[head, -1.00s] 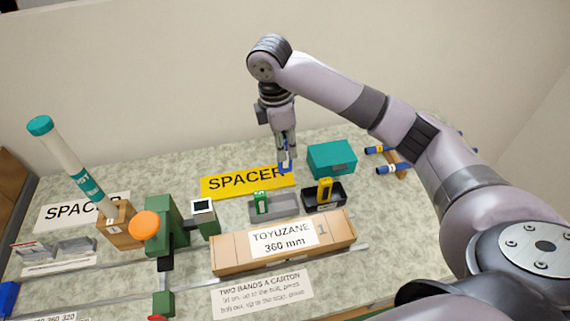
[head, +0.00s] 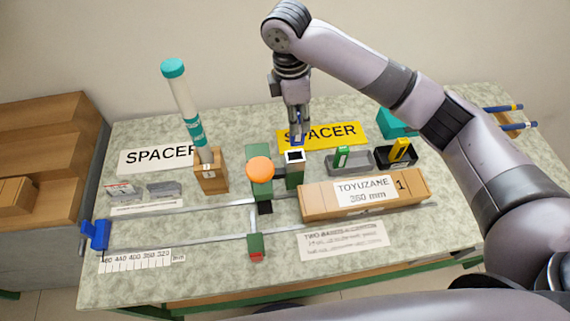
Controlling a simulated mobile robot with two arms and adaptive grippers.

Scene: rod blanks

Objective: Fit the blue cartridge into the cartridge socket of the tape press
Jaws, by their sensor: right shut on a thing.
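The tape press (head: 259,185) is a green stand with an orange knob, on a rail across the table. Its cartridge socket (head: 294,156) is a dark square opening with a white rim on a green block. My right gripper (head: 298,122) points down, shut on the blue cartridge (head: 298,133), of which only a small blue part shows between the fingers. In the picture it is just above and behind the socket, in front of the yellow sign. The cartridge appears apart from the socket; its exact height is unclear. My left gripper is out of view.
A grey tray with a green cartridge (head: 342,156) and a dark tray with a yellow one (head: 401,149) stand to the right. A long carton (head: 420,190) lies in front. A wooden block (head: 211,172) with a tilted tube (head: 182,100) stands left.

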